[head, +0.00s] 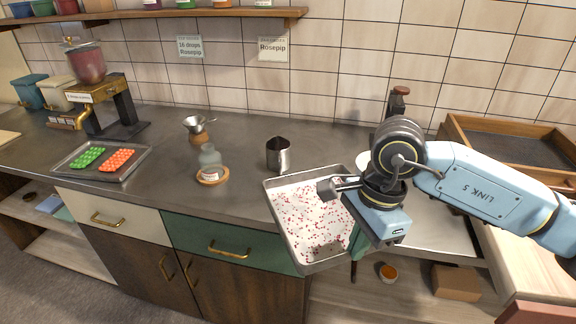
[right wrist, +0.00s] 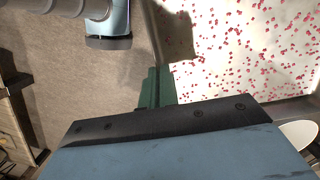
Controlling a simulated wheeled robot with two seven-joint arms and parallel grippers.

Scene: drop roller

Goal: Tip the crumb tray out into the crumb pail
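The crumb tray (head: 300,215) is a shallow metal tray with a white bottom strewn with small red crumbs. It lies at the counter's front edge in the head view, and its speckled bottom fills the upper right of the right wrist view (right wrist: 235,50). My right gripper (head: 357,240) is at the tray's front right rim. Its green fingers (right wrist: 158,88) look closed on the rim in the right wrist view, with only a thin dark line between them. My arm hides the tray's right side. My left gripper is not in view. I cannot make out a crumb pail.
A metal jug (head: 278,155) stands just behind the tray. A glass bottle (head: 210,160) on a cork mat and a mould tray (head: 82,166) are further left. A wooden drawer box (head: 510,140) is at the right. An orange-filled bowl (head: 387,272) and a box (head: 456,282) sit below.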

